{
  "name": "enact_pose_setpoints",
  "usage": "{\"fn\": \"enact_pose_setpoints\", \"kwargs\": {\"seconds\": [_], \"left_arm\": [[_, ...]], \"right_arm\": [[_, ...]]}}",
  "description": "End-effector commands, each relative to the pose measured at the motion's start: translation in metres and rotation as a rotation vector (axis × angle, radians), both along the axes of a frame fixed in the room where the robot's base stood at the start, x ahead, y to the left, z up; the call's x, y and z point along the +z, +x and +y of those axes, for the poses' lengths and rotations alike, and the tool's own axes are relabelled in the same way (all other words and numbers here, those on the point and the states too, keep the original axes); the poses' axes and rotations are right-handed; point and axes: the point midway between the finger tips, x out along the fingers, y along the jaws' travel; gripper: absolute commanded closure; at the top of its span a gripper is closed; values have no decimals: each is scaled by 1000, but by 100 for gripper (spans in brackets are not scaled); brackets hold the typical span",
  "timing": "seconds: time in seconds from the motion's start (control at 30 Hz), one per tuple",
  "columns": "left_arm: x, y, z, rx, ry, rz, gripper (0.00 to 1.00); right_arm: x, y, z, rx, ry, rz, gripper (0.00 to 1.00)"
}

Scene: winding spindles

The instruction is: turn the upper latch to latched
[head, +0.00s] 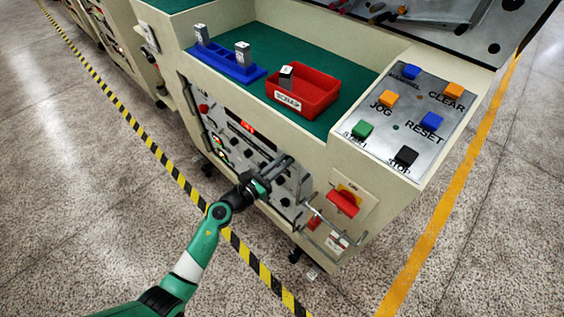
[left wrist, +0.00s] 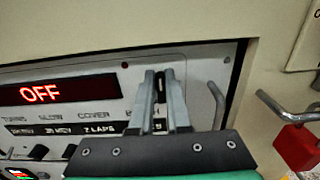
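My left gripper (head: 284,164) is in front of the cabinet's control panel, its two grey fingers pointing at the panel's right part. In the left wrist view the fingers (left wrist: 160,80) stand close together, with a narrow dark strip between their tips. I cannot tell whether that strip is a held part or a gap. A bent grey rod (left wrist: 218,104) is just right of the fingers, apart from them. No part is clearly marked as the upper latch, and the fingers hide some of the panel. My right gripper is not in view.
The panel display (left wrist: 41,93) reads OFF. A grey bar with a red padlock (left wrist: 296,138) is right of the panel. A red rotary switch (head: 343,203) is at the lower right. A red bin (head: 318,103) and blue rack (head: 225,66) stand on the green top.

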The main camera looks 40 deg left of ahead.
Motion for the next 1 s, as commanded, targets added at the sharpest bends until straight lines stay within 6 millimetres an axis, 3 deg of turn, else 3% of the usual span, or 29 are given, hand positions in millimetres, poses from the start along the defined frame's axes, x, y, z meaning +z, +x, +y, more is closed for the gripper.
{"fn": "enact_pose_setpoints", "kwargs": {"seconds": [0.57,1.0], "left_arm": [[1,0,1,0,-50,-1,100],[1,0,7,0,-365,-4,100]], "right_arm": [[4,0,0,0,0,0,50],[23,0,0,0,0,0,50]]}}
